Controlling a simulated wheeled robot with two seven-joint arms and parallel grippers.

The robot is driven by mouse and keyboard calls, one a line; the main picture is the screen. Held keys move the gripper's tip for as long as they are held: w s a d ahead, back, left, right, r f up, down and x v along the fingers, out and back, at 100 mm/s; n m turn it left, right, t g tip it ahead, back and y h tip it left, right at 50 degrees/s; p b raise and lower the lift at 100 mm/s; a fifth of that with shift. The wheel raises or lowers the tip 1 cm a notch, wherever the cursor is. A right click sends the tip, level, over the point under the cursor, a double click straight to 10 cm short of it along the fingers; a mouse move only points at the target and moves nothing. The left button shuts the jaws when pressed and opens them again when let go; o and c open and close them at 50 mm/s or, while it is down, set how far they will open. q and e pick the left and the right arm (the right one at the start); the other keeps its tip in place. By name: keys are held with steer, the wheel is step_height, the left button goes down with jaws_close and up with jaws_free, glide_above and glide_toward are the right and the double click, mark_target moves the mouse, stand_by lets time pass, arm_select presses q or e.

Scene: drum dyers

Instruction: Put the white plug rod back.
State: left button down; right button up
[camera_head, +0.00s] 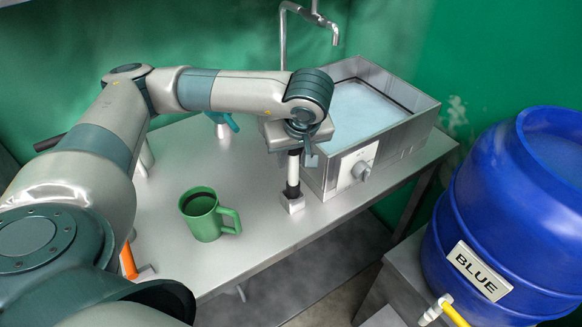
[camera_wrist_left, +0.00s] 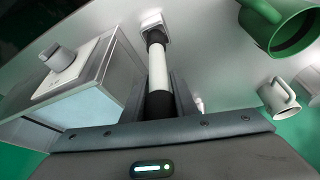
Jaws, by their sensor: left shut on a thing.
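The white plug rod (camera_head: 292,172), white with black bands, stands upright below my left gripper (camera_head: 292,150). My left gripper is shut on its upper part. In the left wrist view the rod (camera_wrist_left: 157,70) runs from between the fingers (camera_wrist_left: 158,100) to a small pale block (camera_wrist_left: 152,24) on the table. In the head view the rod's lower black end meets the same block (camera_head: 292,204); I cannot tell how deep it sits. My right gripper is not in view.
A steel basin (camera_head: 408,146) with pale blue liquid and a knob (camera_head: 361,171) stands right of the rod. A green mug (camera_head: 200,216) stands to its left. A blue drum (camera_head: 500,205) labelled BLUE is at the right. The table (camera_head: 255,228) is bare between mug and block.

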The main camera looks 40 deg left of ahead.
mark_target(291, 169)
arm_select(q)
steer(key=shift+f+p, duration=0.95)
steer(key=shift+f, duration=0.95)
steer(key=shift+f+b, duration=0.2)
steer(key=shift+b, duration=0.1)
steer(key=c, duration=1.4)
jaws_free()
steer(key=shift+c, duration=0.2)
steer(key=shift+r, duration=0.15)
